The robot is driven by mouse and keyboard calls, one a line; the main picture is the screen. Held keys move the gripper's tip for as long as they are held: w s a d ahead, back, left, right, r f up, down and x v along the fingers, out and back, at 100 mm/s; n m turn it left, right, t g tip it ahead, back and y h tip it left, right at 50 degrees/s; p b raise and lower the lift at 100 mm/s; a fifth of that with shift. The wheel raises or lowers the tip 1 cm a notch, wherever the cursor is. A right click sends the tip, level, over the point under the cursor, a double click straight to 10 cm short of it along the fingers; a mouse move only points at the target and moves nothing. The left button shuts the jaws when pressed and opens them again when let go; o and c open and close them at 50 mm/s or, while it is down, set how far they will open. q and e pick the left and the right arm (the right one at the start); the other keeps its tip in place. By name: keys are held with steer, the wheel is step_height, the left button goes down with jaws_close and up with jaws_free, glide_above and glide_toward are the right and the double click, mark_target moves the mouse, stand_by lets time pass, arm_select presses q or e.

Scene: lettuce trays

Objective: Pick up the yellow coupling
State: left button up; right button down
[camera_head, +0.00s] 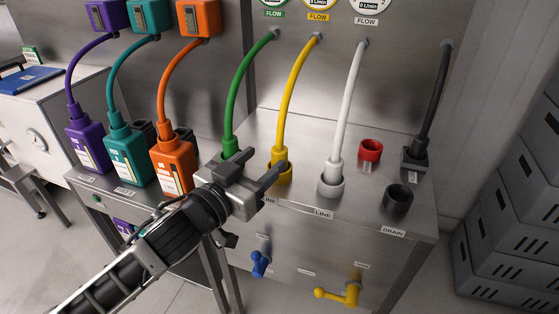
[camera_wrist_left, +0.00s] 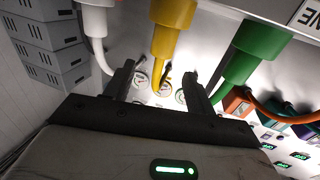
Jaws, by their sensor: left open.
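The yellow coupling (camera_head: 282,168) stands upright on the steel bench at the lower end of a yellow hose. It also shows at the top of the left wrist view (camera_wrist_left: 175,14), lined up with the gap between the fingers. My left gripper (camera_head: 256,164) is open and empty, in front of the bench row. In the head view, one finger overlaps the lower front of the yellow coupling, and the other is near the green coupling (camera_head: 230,147). The fingers also show in the left wrist view (camera_wrist_left: 160,72). I cannot tell whether they touch anything. My right gripper is out of view.
A white coupling (camera_head: 331,178) stands right of the yellow one. A red cap (camera_head: 370,150), a black socket (camera_head: 398,199) and a black hose coupling (camera_head: 415,156) are farther right. Grey crates (camera_head: 500,225) are stacked at right.

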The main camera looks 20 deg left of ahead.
mark_target(284, 146)
arm_select(q)
steer(key=x, duration=0.8)
steer(key=shift+w+d+f, duration=0.1)
steer(key=shift+w+f, duration=0.2)
steer(key=shift+f, duration=0.1)
steer(key=c, duration=1.1)
